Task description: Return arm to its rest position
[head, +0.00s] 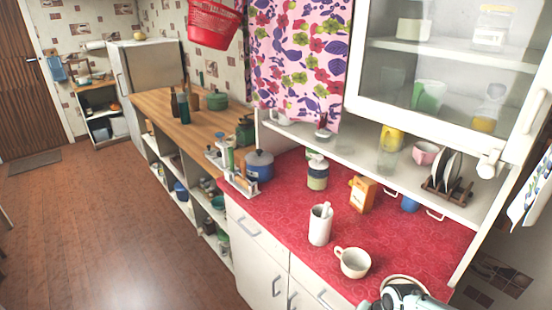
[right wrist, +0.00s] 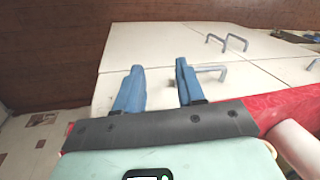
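My right gripper (right wrist: 159,68) shows in the right wrist view with two blue fingers spread apart and nothing between them. It is in front of white cabinet doors (right wrist: 140,40), beside the red oilcloth counter edge. In the head view a white and grey part of my arm (head: 405,298) shows at the bottom right, over the near end of the red oilcloth (head: 420,245). The fingers are not visible there. My left gripper is out of view.
A cream mug (head: 354,262), a white pot with a utensil (head: 320,225), an orange box (head: 362,194) and a jar (head: 317,172) stand on the red counter. A pale round rim (head: 400,278) is close by my arm. Open floor (head: 110,220) lies left.

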